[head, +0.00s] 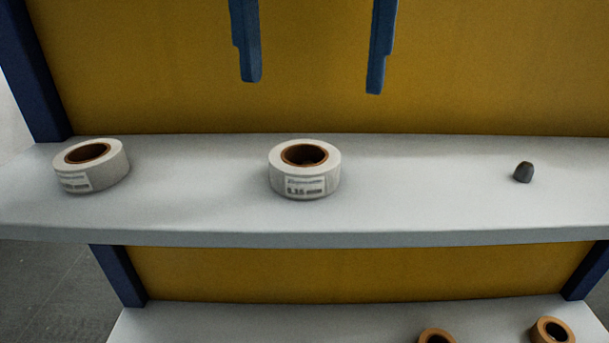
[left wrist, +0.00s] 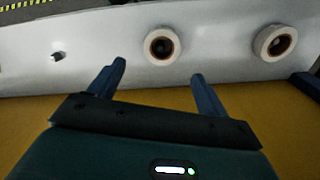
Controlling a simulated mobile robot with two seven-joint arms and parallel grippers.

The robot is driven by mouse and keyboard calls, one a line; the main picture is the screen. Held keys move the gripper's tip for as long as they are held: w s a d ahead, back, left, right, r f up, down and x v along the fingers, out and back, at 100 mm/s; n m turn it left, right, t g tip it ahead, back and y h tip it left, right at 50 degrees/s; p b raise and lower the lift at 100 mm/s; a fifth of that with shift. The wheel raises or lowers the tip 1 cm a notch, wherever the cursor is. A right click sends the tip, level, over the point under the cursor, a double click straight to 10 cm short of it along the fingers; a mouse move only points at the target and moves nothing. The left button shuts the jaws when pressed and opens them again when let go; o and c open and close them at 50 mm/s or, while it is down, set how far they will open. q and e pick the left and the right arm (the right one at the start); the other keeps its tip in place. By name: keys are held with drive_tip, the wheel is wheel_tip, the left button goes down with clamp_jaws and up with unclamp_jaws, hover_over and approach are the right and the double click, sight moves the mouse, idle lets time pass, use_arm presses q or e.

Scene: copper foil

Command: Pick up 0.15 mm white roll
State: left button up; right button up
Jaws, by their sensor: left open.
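A white roll (head: 305,186) with a brown core stands on the grey shelf near the middle of the head view. Its front label appears to read 0.15 mm, though the print is blurred. The roll also shows in the left wrist view (left wrist: 149,46), just past the fingertips. My left gripper (head: 312,86) is open and empty. Its two fingers point down from the top edge in the head view, above the roll in the picture and apart from it. The left gripper also shows in the left wrist view (left wrist: 158,70). My right gripper is not in view.
A similar white roll (head: 94,177) with an unreadable label sits at the left of the shelf (head: 430,215). A small dark object (head: 523,172) sits at the right. The yellow back panel (head: 180,70) rises behind. Two brown rolls (head: 553,331) are on the lower shelf.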

sight(306, 160)
use_arm(q)
wheel_tip(306, 160, down, 7)
drive_tip(key=shift+s+a+f, duration=0.1)
drive_tip(key=shift+f, duration=0.05)
idle(0.4)
drive_tip(key=c, duration=1.1)
